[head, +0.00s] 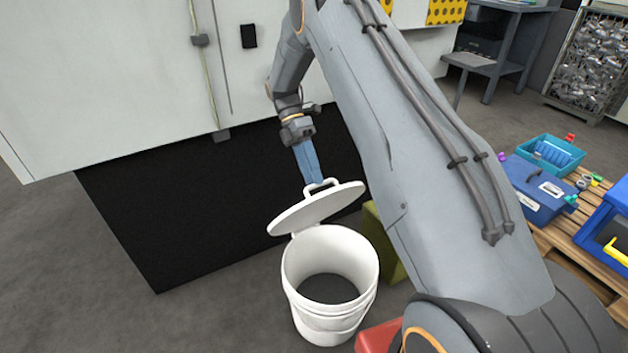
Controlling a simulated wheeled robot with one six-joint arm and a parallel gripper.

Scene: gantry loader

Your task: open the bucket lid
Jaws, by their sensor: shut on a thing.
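A white bucket (328,308) stands on the floor, its mouth uncovered and its inside looking empty. Its white lid (303,213) is tilted up at the far side of the rim, still joined to the bucket there. A loop handle (320,186) sits at the lid's upper edge. My gripper (314,181), with blue fingers, reaches down from above and is shut on this handle. The fingertips partly cover the handle.
A white cabinet with a dark lower panel (200,215) stands close behind the lid. An olive box (383,245) and a red object (375,338) are beside the bucket. At right, a wooden pallet (570,250) carries blue boxes. Floor at left is clear.

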